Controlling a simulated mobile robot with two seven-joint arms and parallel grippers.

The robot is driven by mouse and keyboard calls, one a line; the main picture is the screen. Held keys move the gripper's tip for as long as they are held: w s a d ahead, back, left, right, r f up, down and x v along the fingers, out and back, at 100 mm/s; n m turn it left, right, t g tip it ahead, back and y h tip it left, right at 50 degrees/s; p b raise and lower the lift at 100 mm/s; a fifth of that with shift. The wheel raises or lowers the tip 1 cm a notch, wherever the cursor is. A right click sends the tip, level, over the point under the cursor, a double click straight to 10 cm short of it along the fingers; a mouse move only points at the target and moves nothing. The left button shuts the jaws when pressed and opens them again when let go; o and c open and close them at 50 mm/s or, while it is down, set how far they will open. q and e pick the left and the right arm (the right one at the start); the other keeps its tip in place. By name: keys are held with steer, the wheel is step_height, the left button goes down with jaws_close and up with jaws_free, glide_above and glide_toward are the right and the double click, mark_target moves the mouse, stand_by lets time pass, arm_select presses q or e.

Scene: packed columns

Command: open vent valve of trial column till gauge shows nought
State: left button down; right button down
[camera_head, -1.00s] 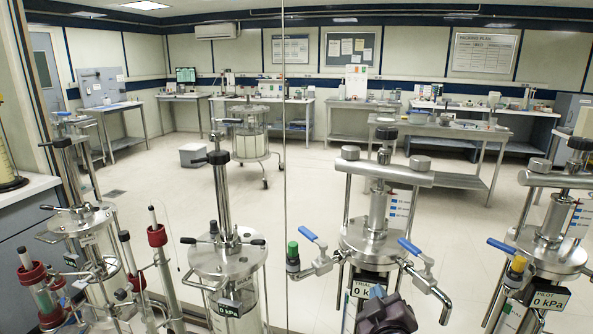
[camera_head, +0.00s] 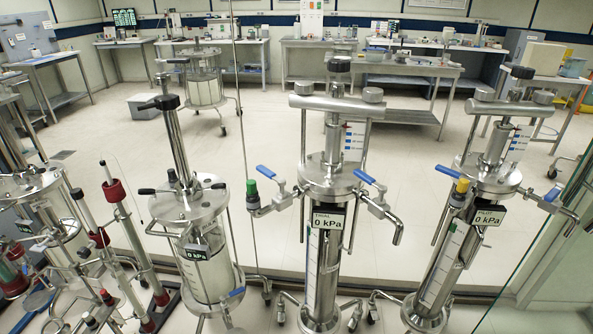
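The trial column (camera_head: 322,250) is a clear upright cylinder with a steel head, standing right of centre. Its gauge (camera_head: 328,221) is labelled TRIAL and reads 0 kPa. On the left of its head is a side valve with a blue lever (camera_head: 266,172) and a green-capped fitting (camera_head: 252,188). On the right is a second valve with a blue lever (camera_head: 364,177) and a bent steel outlet pipe (camera_head: 396,232). I cannot tell which valve is the vent, nor whether either is open. Neither of my grippers is in view.
The pilot column (camera_head: 452,255), its gauge (camera_head: 487,217) reading 0 kPa, stands close on the right. Another column (camera_head: 208,265) on the left also reads 0 kPa. Thin red-ended columns (camera_head: 113,191) crowd the far left. Open floor (camera_head: 260,130) lies behind.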

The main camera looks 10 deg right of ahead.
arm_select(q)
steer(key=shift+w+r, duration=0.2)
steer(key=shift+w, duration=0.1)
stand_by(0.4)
